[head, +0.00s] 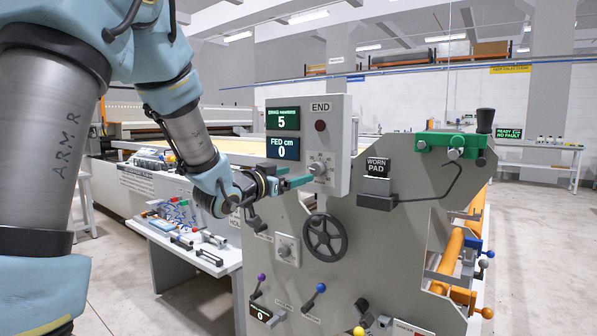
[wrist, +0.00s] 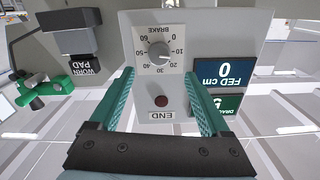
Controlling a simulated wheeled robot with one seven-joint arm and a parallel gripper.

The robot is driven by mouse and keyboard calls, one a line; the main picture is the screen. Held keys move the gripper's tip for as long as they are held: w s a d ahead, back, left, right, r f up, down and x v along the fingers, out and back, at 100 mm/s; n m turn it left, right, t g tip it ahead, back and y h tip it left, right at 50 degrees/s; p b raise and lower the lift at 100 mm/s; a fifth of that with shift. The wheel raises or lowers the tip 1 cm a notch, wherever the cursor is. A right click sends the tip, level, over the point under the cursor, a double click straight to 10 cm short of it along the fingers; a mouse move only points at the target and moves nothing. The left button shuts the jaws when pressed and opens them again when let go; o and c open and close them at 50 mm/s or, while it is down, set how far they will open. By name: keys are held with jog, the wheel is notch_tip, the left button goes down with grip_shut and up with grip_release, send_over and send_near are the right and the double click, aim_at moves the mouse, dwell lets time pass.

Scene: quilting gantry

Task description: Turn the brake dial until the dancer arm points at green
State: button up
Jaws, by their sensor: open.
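The brake dial is a small grey knob (wrist: 158,52) on a white panel marked BRAKE, with a scale from 0 to 60. The wrist view shows it upside down. The dial (head: 317,169) is partly behind my fingertips in the head view. My gripper (wrist: 160,97) has its two teal fingers wide apart, one each side of the dial's panel area, with nothing between them. In the head view my gripper (head: 298,180) is close in front of the dial; contact cannot be told. I cannot clearly make out the dancer arm or a green mark for it.
The screen (head: 282,119) reads drag 5 newtons; another (head: 282,148) reads fed 0 cm. A black handwheel (head: 325,237) is below. A WORN PAD box (head: 377,201) and green clamp (head: 450,141) are right.

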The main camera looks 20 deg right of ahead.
aim_at(315, 170)
jog(key=p+x, duration=0.2)
jog(key=x, duration=0.6)
jog(key=shift+w+d+f, duration=0.1)
jog(key=shift+d, duration=0.25)
jog(key=shift+c, duration=0.3)
grip_shut()
jog(key=shift+f+b, duration=0.1)
jog(key=shift+b, duration=0.3)
